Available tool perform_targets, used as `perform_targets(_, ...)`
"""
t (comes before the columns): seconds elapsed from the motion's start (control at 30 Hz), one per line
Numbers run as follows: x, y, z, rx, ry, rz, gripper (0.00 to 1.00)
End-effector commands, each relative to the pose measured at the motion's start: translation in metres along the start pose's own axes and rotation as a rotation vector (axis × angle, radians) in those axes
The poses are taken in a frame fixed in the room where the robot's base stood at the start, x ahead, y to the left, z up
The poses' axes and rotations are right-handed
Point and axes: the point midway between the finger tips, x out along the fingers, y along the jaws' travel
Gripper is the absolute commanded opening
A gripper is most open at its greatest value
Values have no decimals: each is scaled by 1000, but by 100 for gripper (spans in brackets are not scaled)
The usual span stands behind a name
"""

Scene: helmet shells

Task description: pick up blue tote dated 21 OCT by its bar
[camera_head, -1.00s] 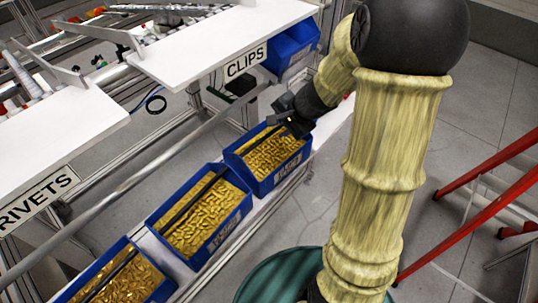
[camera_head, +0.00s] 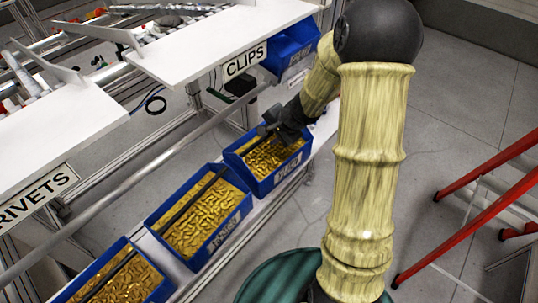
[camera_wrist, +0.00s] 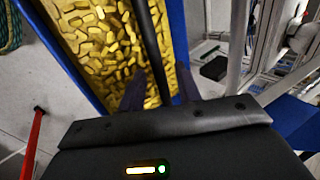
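The farthest of the blue totes on the low rail (camera_head: 265,183) holds gold pieces and has a dark bar (camera_head: 250,147) across its top. Its front label is too small to read, so I cannot tell its date. My gripper (camera_head: 272,129) is low over this tote, at the bar. In the wrist view my gripper (camera_wrist: 161,90) has its two dark fingers apart, one on each side of the bar (camera_wrist: 150,45). Gold pieces (camera_wrist: 105,50) lie beneath. The fingers do not appear closed on the bar.
A middle blue tote (camera_head: 238,222) and a near one (camera_head: 163,293) stand along the same rail, with similar bars and gold contents. A red-legged stand (camera_head: 470,180) is at right.

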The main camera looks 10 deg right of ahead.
Motion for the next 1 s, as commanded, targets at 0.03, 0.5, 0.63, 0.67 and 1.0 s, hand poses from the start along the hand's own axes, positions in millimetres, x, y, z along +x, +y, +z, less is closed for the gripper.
perform_targets(0.03, 8, 1, 1, 0, -2, 1, 34)
perform_targets(0.5, 14, 0, 0, -1, 0, 1, 34)
perform_targets(0.63, 13, 0, 0, -1, 0, 1, 34)
perform_targets(0.67, 13, 0, 0, -1, 0, 1, 34)
perform_targets(1.0, 13, 0, 0, -1, 0, 1, 0)
